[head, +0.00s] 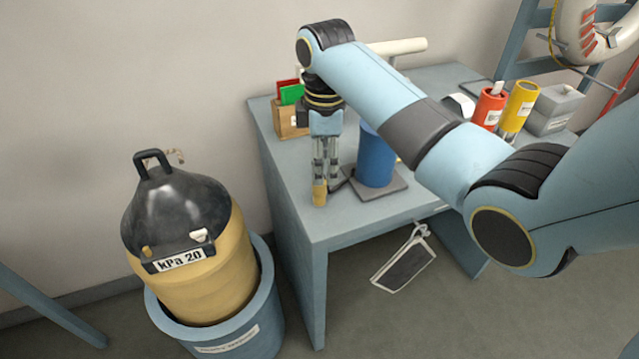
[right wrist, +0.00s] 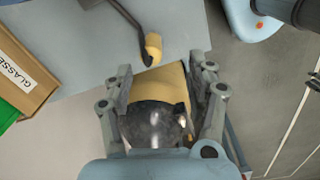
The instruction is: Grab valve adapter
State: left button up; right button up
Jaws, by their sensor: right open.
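A yellow-ended piece (head: 319,193) with a bent dark rod lies at the table's near left edge, beside a blue cylinder. It may be the valve adapter, but I see no label on it. My right gripper (head: 322,178) points down just above its yellow end. In the right wrist view the yellow end (right wrist: 153,47) shows just beyond the fingertips. My right gripper (right wrist: 167,80) is open there, with its fingers apart and nothing held. Whether a finger touches the piece is unclear. My left gripper is not in view.
The blue cylinder (head: 376,158) stands on a grey plate close right of my gripper. A box (head: 291,119) with red and green items stands behind. A yellow tank (head: 190,283) with a black top sits in a blue tub on the floor left. Red and yellow canisters stand farther right.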

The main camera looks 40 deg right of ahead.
aim_at(319, 190)
jog(key=shift+w+r+n, duration=0.1)
jog(key=shift+w+n, duration=0.3)
jog(key=shift+w, duration=0.3)
notch_tip(319, 190, down, 4)
jog(key=shift+r, duration=0.1)
notch_tip(319, 190, down, 6)
jog(key=shift+w+d+r, duration=0.1)
jog(key=shift+w, duration=0.05)
jog(key=shift+c, duration=0.2)
grip_shut()
